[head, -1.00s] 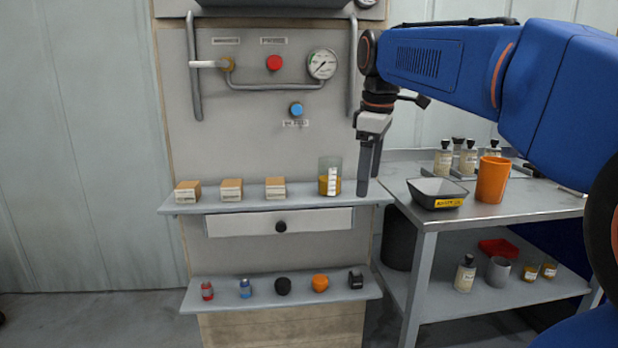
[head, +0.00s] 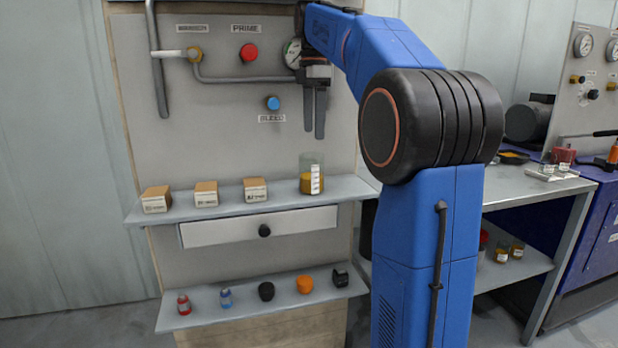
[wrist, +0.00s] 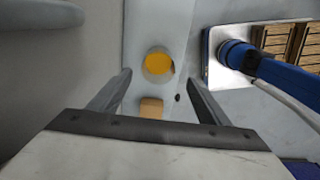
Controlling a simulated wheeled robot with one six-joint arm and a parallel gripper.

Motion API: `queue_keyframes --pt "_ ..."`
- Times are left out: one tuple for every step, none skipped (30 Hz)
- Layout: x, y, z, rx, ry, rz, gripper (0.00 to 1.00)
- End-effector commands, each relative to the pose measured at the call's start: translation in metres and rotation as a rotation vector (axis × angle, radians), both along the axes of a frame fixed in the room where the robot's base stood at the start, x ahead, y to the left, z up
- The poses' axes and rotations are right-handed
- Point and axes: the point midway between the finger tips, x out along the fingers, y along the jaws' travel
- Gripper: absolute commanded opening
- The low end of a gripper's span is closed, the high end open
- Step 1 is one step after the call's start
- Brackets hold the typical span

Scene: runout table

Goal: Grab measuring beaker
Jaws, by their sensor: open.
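The measuring beaker (head: 311,174) is a clear cylinder with amber liquid and a white scale strip. It stands upright at the right end of the upper shelf (head: 343,188). My gripper (head: 315,134) is open and empty, pointing down above the beaker with a gap between them. In the wrist view the beaker (wrist: 158,64) shows from above, ahead of and between the open fingers (wrist: 158,80).
Several small boxes (head: 206,194) stand left of the beaker on the same shelf. A drawer (head: 258,227) sits below. The lower shelf (head: 240,299) holds small bottles and knobs. The panel behind carries a red button (head: 249,52), a blue button (head: 273,103) and pipes.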

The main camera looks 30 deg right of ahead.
Motion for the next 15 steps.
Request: queue_keyframes --pt "-0.001 0.000 -0.010 0.001 0.003 0.000 0.71" --pt "0.000 0.000 -0.015 0.001 0.003 0.000 0.71" --pt "-0.001 0.000 -0.022 0.001 0.003 0.000 0.71" --pt "-0.001 0.000 -0.027 0.001 0.003 0.000 0.71" --pt "-0.001 0.000 -0.033 0.001 0.002 0.000 0.71" --pt "-0.001 0.001 -0.040 0.001 0.002 -0.001 0.71" --pt "-0.001 0.000 -0.045 0.001 0.002 -0.001 0.71" --pt "-0.001 0.001 -0.050 0.001 0.002 -0.001 0.71" --pt "0.000 0.000 -0.058 0.001 0.003 -0.001 0.71" --pt "0.000 0.000 -0.063 0.001 0.002 -0.001 0.71" --pt "0.000 0.001 -0.068 0.001 0.003 -0.001 0.71" --pt "0.000 0.001 -0.074 0.001 0.002 -0.001 0.71" --pt "0.000 0.001 -0.078 0.001 0.002 -0.001 0.71" --pt "0.000 0.001 -0.082 0.001 0.003 -0.001 0.71" --pt "0.000 0.000 -0.086 0.000 0.001 -0.001 0.71"
